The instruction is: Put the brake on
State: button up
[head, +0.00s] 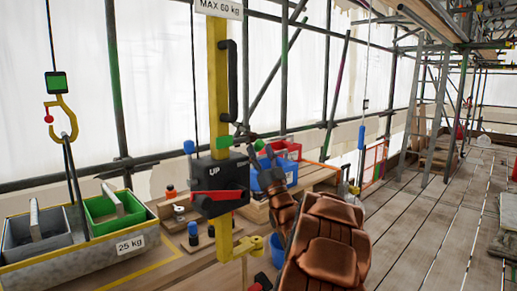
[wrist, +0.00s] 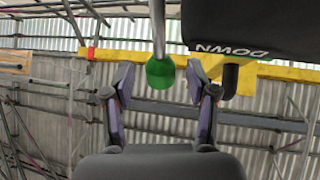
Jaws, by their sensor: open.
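A black hoist box (head: 220,180) marked UP is on a yellow post (head: 219,85). A red lever (head: 215,195) lies across its front. A blue knob (head: 189,147) and a green piece (head: 223,142) show at its top. In the wrist view, a green round knob (wrist: 160,74) on a grey rod is between the spread fingers of my gripper (wrist: 160,85), with gaps on both sides. The box (wrist: 255,28), with DOWN upside down, is at the upper right. In the head view my gripper (head: 263,152) is right of the box. I cannot tell which control is the brake.
A yellow hook (head: 62,120) holds a grey trough (head: 85,250) marked 25 kg, with grey and green bins (head: 115,208). A bench behind my arm bears red and blue bins (head: 284,150). Scaffold poles line the wall. The plank floor at right is mostly clear.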

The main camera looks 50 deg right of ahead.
jog(key=v, duration=1)
jog(key=shift+w, duration=0.1)
